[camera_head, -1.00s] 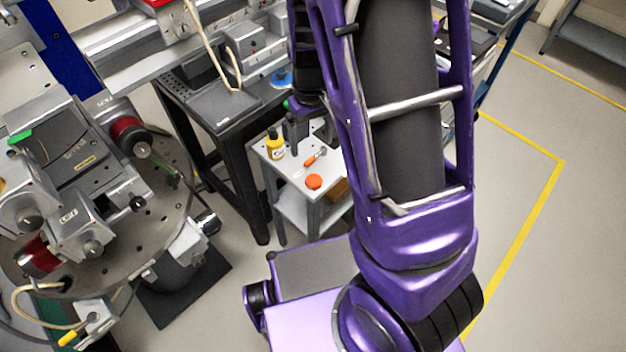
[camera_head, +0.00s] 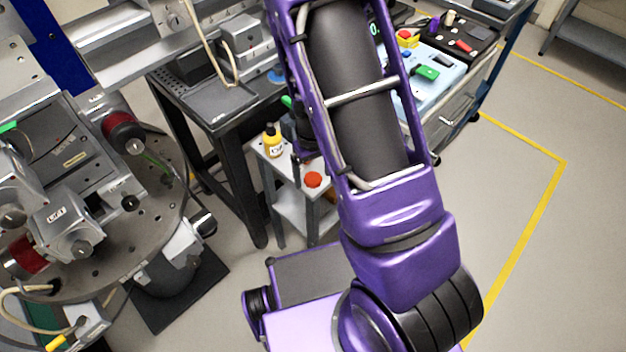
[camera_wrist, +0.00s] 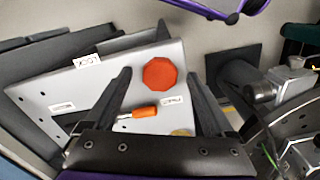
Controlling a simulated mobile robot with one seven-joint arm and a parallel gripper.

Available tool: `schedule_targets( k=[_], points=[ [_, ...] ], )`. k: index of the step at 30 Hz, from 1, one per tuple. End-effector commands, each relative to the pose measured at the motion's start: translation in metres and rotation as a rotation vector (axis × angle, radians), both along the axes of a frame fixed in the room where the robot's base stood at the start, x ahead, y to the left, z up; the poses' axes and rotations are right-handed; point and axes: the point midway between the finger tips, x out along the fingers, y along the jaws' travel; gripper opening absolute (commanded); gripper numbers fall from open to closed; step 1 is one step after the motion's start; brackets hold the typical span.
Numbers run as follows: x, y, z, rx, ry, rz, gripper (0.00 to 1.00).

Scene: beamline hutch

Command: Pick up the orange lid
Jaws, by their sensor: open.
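The orange lid (camera_head: 313,179) lies flat on the top of a small grey cart near its front edge. In the wrist view, the orange lid (camera_wrist: 160,74) shows whole, between and a little beyond my fingertips. My gripper (camera_wrist: 158,76) is open and empty, with its two dark fingers apart above the cart top. In the head view my arm hides most of the gripper; a dark finger shows just left of the lid. I cannot tell the exact height above the lid.
An orange-handled screwdriver (camera_wrist: 142,112) lies on the cart top (camera_wrist: 85,92) between the fingers, nearer the palm. A yellow bottle (camera_head: 272,142) stands at the cart's left. A dark table (camera_head: 215,100) is behind, and a round instrument stage (camera_head: 150,215) is at left.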

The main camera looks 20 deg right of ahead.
Motion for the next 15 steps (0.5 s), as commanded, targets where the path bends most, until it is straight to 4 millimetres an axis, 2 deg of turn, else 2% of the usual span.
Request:
schedule_targets(
  k=[6, 15],
  points=[
    [0.0002, 0.0000, -0.0001, 0.000, -0.001, 0.000, 0.88],
    [0.0002, 0.0000, 0.0000, 0.000, 0.000, 0.000, 0.34]
  ],
)
